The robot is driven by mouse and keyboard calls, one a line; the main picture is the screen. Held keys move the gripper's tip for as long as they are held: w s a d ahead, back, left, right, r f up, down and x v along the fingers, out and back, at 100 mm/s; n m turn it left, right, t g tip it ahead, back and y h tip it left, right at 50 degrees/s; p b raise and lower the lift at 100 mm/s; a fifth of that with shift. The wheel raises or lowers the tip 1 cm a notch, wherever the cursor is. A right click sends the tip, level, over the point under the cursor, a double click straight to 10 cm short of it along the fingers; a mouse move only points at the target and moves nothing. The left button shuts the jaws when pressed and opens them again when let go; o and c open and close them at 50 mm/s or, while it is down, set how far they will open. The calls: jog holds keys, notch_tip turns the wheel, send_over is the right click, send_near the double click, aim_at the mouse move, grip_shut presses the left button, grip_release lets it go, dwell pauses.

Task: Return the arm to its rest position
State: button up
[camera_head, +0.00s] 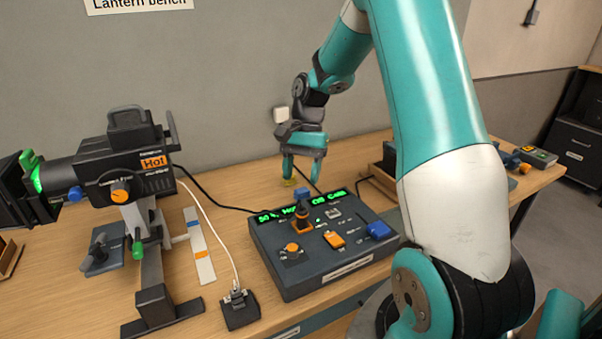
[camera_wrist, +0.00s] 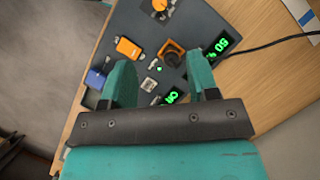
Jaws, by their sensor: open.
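My gripper (camera_head: 303,168) is above the back of the dark control box, its teal fingers pointing down. In the wrist view my gripper (camera_wrist: 163,85) has its two fingers apart with nothing between them. The control box (camera_head: 290,285) sits on the wooden bench with green lit displays, an orange-based joystick (camera_head: 302,215), an orange switch (camera_head: 334,239), an orange knob (camera_head: 291,247) and a blue button (camera_head: 378,230). The wrist view shows the orange switch (camera_wrist: 128,48) and the joystick base (camera_wrist: 172,53) beyond the fingers. My arm reaches in from the right.
A black lamp (camera_head: 125,165) marked "Hot" stands on the bench at left. A small black box (camera_head: 240,308) with a white cable lies in front. A striped strip (camera_head: 200,250) lies beside the lamp. A wall (camera_head: 230,70) rises behind the bench (camera_head: 245,190).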

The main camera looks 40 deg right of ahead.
dwell(0.4)
jog(key=s+a+r+n, duration=0.2)
jog(key=a+r+n, duration=0.3)
jog(key=a, duration=0.6)
jog(key=s+a+r+n+t, duration=0.2)
jog(key=s+a+r+n, duration=0.2)
jog(key=s+a+n, duration=1)
jog(key=s+a, duration=0.2)
jog(key=s, duration=0.1)
jog(key=shift+s+r+b, duration=0.2)
jog(key=shift+s+b, duration=0.05)
jog(key=shift+b, duration=0.05)
